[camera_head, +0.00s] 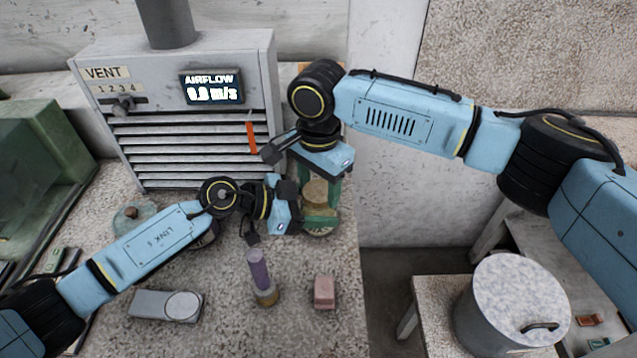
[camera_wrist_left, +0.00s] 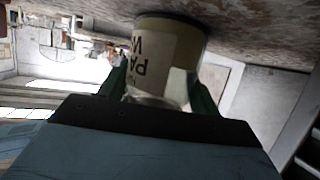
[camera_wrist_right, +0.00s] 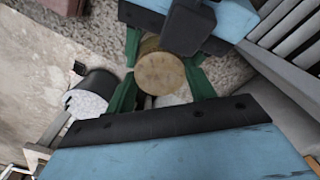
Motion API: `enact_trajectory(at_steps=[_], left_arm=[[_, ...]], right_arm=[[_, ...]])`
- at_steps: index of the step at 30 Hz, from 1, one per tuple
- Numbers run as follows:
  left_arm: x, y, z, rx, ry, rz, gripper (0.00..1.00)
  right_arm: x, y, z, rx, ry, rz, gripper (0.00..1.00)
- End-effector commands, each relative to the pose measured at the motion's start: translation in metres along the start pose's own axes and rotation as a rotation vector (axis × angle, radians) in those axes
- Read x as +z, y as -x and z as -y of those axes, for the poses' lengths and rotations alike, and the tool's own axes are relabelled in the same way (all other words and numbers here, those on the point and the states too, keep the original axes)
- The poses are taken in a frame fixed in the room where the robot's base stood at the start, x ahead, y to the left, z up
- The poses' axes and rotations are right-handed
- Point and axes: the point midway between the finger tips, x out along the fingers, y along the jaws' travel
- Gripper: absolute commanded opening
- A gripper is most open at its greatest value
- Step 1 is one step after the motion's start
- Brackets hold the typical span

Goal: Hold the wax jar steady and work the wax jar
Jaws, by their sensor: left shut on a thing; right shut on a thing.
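The wax jar (camera_head: 316,192) stands near the front right corner of the vent unit, partly hidden by my grippers. In the left wrist view the jar (camera_wrist_left: 160,52) shows a pale label with upside-down lettering and a tan band. My left gripper (camera_head: 318,218) reaches in from the left and is shut on the jar low down. My right gripper (camera_head: 321,183) points down from above, its green fingers on either side of the jar's round tan top (camera_wrist_right: 160,73). It is shut on that top part. I cannot tell whether the top is apart from the body.
The vent unit (camera_head: 190,150) stands close behind. A lidded pot (camera_head: 508,310) stands on a lower stand at right, past the bench edge.

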Motion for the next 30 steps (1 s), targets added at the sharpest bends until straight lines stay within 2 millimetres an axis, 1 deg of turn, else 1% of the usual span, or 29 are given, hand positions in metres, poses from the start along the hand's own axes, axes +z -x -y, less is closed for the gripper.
enact_trajectory(at_steps=[3,7,10,16,17,21,22,28,30], left_arm=[[0.0005,0.0000,0.0001,0.000,0.001,0.001,0.00],[0.0005,0.0000,0.0001,0.000,0.001,0.001,0.00],[0.0005,0.0000,0.0002,-0.001,0.001,0.001,0.00],[0.0005,0.0001,0.0003,-0.001,0.001,0.001,0.00],[0.0006,0.0001,0.0003,-0.001,0.001,0.001,0.00],[0.0005,0.0001,0.0003,-0.001,0.001,0.001,0.00],[0.0005,0.0001,0.0003,-0.001,0.001,0.001,0.00],[0.0004,0.0000,0.0000,0.000,0.000,0.001,0.00],[0.0004,-0.0001,-0.0001,0.000,0.000,0.001,0.00]], right_arm=[[0.0007,-0.0003,0.0001,-0.001,0.127,0.001,0.27],[0.0005,0.0003,0.0000,0.000,0.236,0.002,0.27],[0.0003,0.0004,-0.0001,0.000,0.262,0.001,0.27],[0.0002,0.0004,-0.0001,0.000,0.260,0.000,0.27],[0.0002,0.0004,-0.0001,0.000,0.260,0.001,0.55],[0.0001,0.0004,-0.0001,0.000,0.259,0.000,0.74],[0.0001,0.0003,-0.0001,0.000,0.259,0.000,0.76],[0.0002,0.0005,0.0002,-0.001,0.259,0.000,0.76],[0.0003,0.0036,0.0005,-0.002,0.259,0.000,0.76]])
